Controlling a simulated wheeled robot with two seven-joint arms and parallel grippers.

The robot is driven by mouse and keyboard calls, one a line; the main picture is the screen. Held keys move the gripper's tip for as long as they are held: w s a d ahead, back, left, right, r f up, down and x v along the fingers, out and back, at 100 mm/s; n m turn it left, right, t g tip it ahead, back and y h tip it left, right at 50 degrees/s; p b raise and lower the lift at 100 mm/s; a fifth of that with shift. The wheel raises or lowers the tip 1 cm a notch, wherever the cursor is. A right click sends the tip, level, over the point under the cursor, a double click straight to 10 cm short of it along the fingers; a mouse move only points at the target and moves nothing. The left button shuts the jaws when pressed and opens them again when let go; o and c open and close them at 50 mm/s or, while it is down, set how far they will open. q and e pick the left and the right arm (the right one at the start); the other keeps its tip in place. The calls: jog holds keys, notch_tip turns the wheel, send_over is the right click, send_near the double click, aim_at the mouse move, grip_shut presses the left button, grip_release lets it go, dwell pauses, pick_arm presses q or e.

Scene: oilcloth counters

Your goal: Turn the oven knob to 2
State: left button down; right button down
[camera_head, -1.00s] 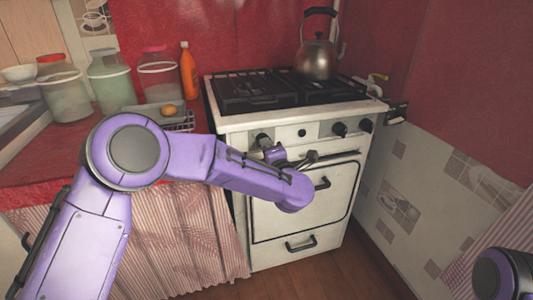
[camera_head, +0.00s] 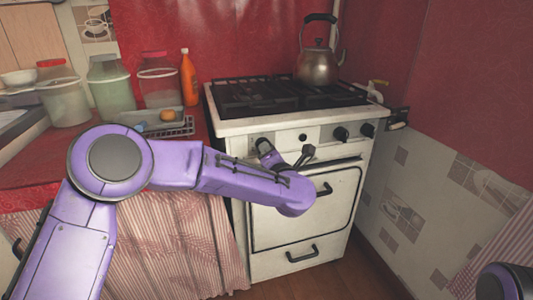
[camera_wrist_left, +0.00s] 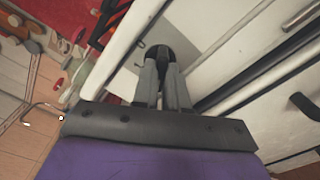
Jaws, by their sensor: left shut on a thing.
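The white oven (camera_head: 318,262) stands in the middle of the head view, with dark knobs along its front panel. My left arm reaches across to the panel's left end. In the left wrist view, the two grey fingers of my left gripper (camera_wrist_left: 161,66) are shut on a round black knob (camera_wrist_left: 158,51). In the head view my gripper is small and mostly behind my forearm, at the leftmost knob. The number the knob points to is not readable. My right gripper is out of view; only a bit of my right arm shows at lower right.
More knobs (camera_head: 340,133) sit to the right on the panel. The oven door handle (camera_head: 324,189) is below. A kettle (camera_head: 318,65) stands on the stove top. Jars (camera_head: 110,88), an orange bottle (camera_head: 187,80) and a tray stand on the red counter at left.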

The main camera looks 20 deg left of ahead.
pick_arm(q)
jog(key=shift+f, duration=0.15)
jog(key=c, duration=1.2)
grip_release()
jog(key=shift+o, duration=0.2)
jog(key=v, duration=1)
jog(key=shift+s+d+p, duration=0.2)
jog(key=shift+s+p, duration=0.1)
jog(key=shift+p, duration=0.1)
